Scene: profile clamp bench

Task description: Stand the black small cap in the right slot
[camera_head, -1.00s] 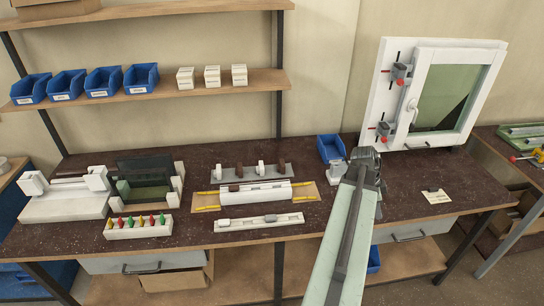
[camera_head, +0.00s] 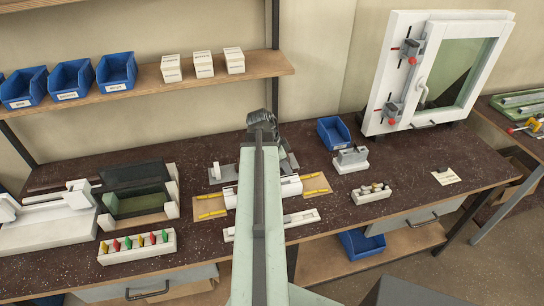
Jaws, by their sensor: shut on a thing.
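My gripper (camera_head: 262,122) is above the back middle of the bench, seen from behind along my arm. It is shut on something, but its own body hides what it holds. I cannot make out the black small cap for sure. A grey rack (camera_head: 215,180) with upright pieces lies below and beyond my arm, mostly hidden. A long white strip (camera_head: 302,218) with recesses lies nearer me, its middle covered by my arm. I cannot tell which recess is the right slot.
A small dark piece (camera_head: 443,169) lies by a white card (camera_head: 447,178) at the right. A small white holder (camera_head: 372,194), a grey block on a white base (camera_head: 351,158) and a blue bin (camera_head: 333,133) stand right of my arm. A framed window (camera_head: 440,75) stands behind.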

